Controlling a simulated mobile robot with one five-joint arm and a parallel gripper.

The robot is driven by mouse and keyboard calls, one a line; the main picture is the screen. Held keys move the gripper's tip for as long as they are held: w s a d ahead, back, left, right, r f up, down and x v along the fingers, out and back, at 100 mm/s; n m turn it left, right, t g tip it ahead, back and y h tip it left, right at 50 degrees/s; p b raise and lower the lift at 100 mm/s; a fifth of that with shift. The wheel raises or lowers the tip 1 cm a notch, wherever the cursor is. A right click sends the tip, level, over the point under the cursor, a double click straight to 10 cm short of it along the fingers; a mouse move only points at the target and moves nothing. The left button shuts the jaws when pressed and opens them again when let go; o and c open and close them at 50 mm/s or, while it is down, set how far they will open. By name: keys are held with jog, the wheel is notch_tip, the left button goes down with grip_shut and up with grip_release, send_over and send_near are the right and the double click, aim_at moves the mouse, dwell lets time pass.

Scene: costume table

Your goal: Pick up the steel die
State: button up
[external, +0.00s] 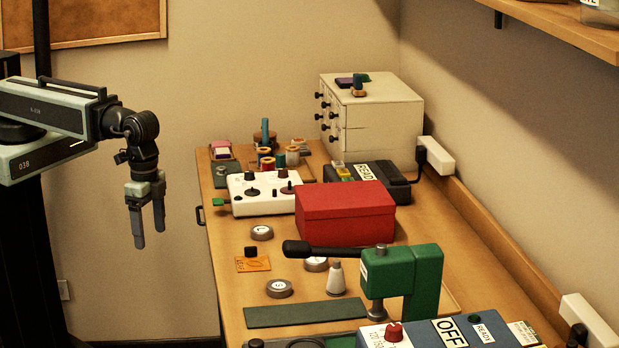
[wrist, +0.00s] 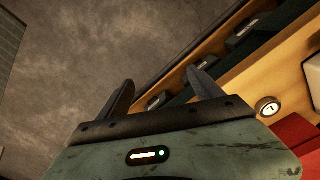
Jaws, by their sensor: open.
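Several round grey metal discs with white labels lie on the table: one (external: 261,232) left of the red box, one (external: 279,288) nearer the front, and one (external: 316,264) partly hidden by a black lever handle. I cannot tell which is the steel die, as the labels are too small to read. A round white-faced piece (wrist: 267,106) shows at the right in the wrist view. My gripper (external: 150,232) hangs open and empty, fingers down, left of and apart from the table. Its two dark fingers (wrist: 162,82) stand apart in the wrist view.
A red box (external: 345,214), white control box (external: 263,194) and green lever press (external: 412,275) stand on the table (external: 227,273). A white spool (external: 337,278), orange card (external: 252,265) and dark green mat (external: 305,314) lie near the discs. A blue machine fills the front right.

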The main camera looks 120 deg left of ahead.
jog(key=w+a+n, duration=0.2)
jog(key=w+n, duration=0.4)
jog(key=n+p, duration=0.1)
jog(key=n, duration=0.9)
send_near(262, 230)
jog(key=shift+a+f, duration=0.3)
jog(key=f+b, duration=0.8)
jog(key=shift+s+d+f, duration=0.1)
jog(key=shift+d, duration=0.15)
jog(key=shift+r, duration=0.2)
grip_shut()
